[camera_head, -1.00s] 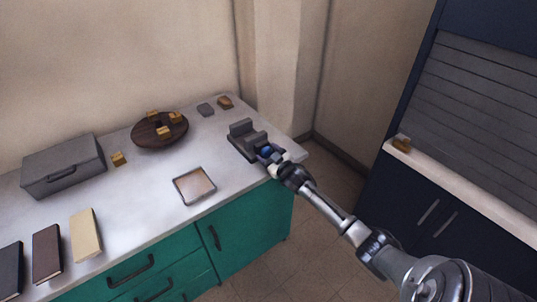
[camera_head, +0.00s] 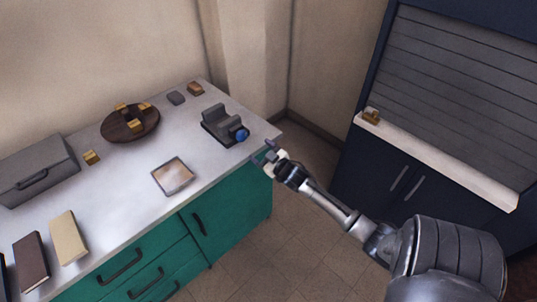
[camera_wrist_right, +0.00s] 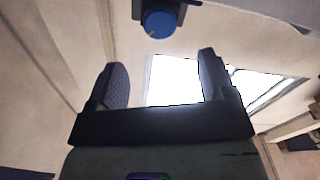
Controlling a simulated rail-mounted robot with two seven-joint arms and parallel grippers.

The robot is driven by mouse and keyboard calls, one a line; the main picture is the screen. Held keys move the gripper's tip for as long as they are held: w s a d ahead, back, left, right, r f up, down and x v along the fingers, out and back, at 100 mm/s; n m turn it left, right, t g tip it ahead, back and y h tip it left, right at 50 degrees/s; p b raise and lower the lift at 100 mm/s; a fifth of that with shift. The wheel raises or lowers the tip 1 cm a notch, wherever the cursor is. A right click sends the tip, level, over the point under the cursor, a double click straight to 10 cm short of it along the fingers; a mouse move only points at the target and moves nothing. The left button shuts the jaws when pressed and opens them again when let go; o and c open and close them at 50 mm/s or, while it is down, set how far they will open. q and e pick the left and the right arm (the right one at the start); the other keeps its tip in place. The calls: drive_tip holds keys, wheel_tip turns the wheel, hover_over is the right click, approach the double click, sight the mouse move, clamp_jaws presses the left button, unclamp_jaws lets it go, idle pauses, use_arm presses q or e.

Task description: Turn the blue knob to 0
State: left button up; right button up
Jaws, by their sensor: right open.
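The blue knob (camera_head: 242,135) sits on the front of a dark grey device (camera_head: 218,122) near the right end of the white counter. In the right wrist view the blue knob (camera_wrist_right: 160,23) shows at the top, beyond the fingertips, with a small mark at its lower edge. My right gripper (camera_head: 264,152) is at the counter's front edge, just below and right of the knob. It is open and empty, and its two fingers (camera_wrist_right: 160,75) are apart from the knob. My left gripper is in none of the views.
The white counter (camera_head: 115,205) also holds a square tray (camera_head: 173,189), a round brown dish (camera_head: 115,133) with several yellow blocks, a grey case (camera_head: 35,170) and books. Green drawers are below. A navy cabinet (camera_head: 385,165) with a ledge stands at the right, across open floor.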

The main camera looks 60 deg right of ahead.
drive_tip(key=shift+v, duration=1.85)
